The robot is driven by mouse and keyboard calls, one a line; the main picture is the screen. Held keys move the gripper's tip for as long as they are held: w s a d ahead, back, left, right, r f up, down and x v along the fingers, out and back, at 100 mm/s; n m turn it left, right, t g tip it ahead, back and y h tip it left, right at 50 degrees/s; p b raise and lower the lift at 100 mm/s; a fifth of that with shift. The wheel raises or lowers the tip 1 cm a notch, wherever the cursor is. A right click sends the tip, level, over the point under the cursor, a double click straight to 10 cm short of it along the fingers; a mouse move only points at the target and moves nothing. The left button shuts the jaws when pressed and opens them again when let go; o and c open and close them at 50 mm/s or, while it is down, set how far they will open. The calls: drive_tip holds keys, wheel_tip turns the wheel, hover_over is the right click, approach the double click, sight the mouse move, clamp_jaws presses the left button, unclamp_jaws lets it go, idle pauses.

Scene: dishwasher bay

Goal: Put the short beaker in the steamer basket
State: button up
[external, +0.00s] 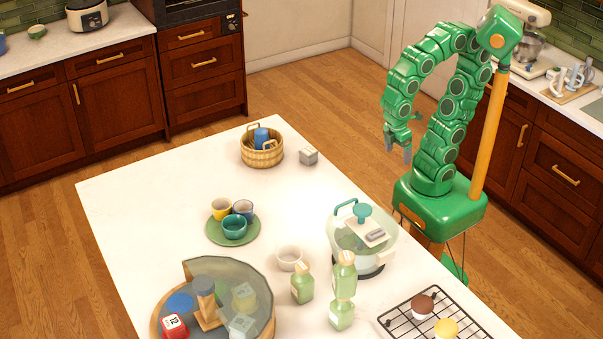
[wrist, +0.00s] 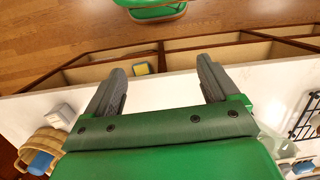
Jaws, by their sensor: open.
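The steamer basket (external: 246,152) looks like the round wooden one with upright handles near the table's far end. A blue item (external: 261,138) stands inside it. The wrist view shows the basket (wrist: 24,150) and the blue item (wrist: 41,162) at lower left. A yellow cup (external: 221,209), a dark blue cup (external: 243,209) and a teal cup (external: 235,228) stand together on a green plate (external: 213,236). I cannot tell which thing is the short beaker. My gripper (external: 398,152) is open and empty, beyond the table's right edge, also in the wrist view (wrist: 161,78).
A grey cube (external: 309,156) sits right of the basket. A white bowl (external: 290,259), green bottles (external: 302,284), a glass-bowled appliance (external: 371,265), a wire rack with cupcakes (external: 398,318) and a round divided case (external: 262,270) crowd the near end. The table's left side is clear.

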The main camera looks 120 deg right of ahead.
drive_tip(key=shift+s+f+m, duration=0.15)
drive_tip(key=shift+s+f, duration=0.15)
drive_tip(key=shift+s, duration=0.6)
drive_tip(key=shift+s+f+m, duration=0.15)
drive_tip(key=shift+s+f, duration=0.15)
drive_tip(key=shift+s, duration=0.55)
